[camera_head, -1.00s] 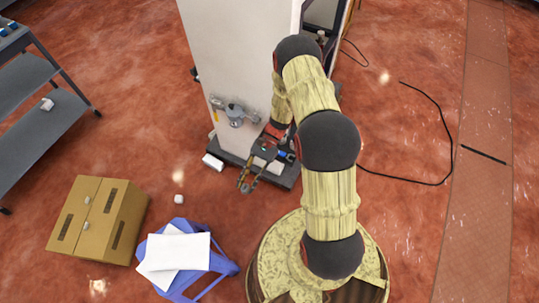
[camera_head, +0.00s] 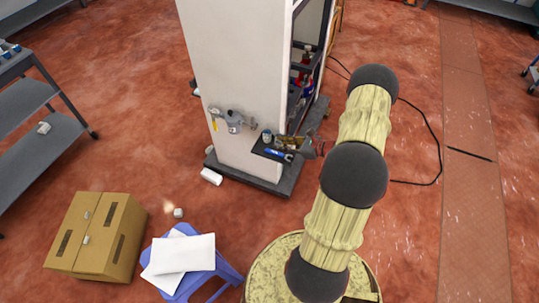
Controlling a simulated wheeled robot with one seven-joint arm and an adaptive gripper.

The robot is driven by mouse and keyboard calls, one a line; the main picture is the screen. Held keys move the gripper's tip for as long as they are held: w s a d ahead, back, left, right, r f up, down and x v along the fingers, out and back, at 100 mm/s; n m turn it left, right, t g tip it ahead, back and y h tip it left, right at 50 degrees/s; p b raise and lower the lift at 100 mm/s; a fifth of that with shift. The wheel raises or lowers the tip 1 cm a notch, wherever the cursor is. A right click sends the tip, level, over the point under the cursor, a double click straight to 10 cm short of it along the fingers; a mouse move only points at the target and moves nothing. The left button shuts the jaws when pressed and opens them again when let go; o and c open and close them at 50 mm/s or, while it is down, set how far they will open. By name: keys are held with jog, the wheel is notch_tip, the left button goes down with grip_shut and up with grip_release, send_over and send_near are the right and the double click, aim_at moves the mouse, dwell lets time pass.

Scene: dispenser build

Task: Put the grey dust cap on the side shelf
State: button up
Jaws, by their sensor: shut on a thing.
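The side shelf (camera_head: 262,151) is a small dark tray on the side of the tall white cabinet. My gripper (camera_head: 288,142) is small and partly blurred against the shelf. It comes in from the right, with its brownish fingers over the shelf. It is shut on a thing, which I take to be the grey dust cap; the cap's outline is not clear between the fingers. A small grey-blue cylinder (camera_head: 267,135) shows at the shelf's back left, close to the fingers. A blue-handled tool (camera_head: 276,153) lies at the shelf's front.
The white cabinet (camera_head: 235,70) carries a grey fitting (camera_head: 234,120) left of the shelf. A white block (camera_head: 211,176) lies by its base. A cardboard box (camera_head: 95,235) and a blue stool (camera_head: 228,275) with white sheets stand front left. A grey rack (camera_head: 55,140) is far left.

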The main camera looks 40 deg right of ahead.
jog(key=shift+o, duration=0.2)
jog(key=shift+s+d+m+h, duration=0.25)
jog(key=shift+d+m+h, duration=0.05)
jog(key=shift+d, duration=0.2)
jog(key=b, duration=0.3)
send_over(261, 150)
jog(key=s, duration=0.4)
jog(key=f, duration=0.4)
jog(key=shift+s+d+f, duration=0.2)
jog(key=shift+d+f, duration=0.05)
jog(key=shift+f, duration=0.05)
jog(key=w+f+b, duration=0.1)
jog(key=w+f, duration=0.1)
jog(key=w+f+b, duration=0.1)
jog(key=f, duration=0.1)
jog(key=shift+w+a+f, duration=0.1)
jog(key=shift+w+f, duration=0.2)
jog(key=shift+w, duration=0.1)
jog(key=shift+c, duration=0.2)
jog(key=shift+w+f, duration=0.15)
jog(key=shift+w+f+b, duration=0.2)
jog(key=shift+f+b, duration=0.4)
jog(key=shift+f, duration=1.15)
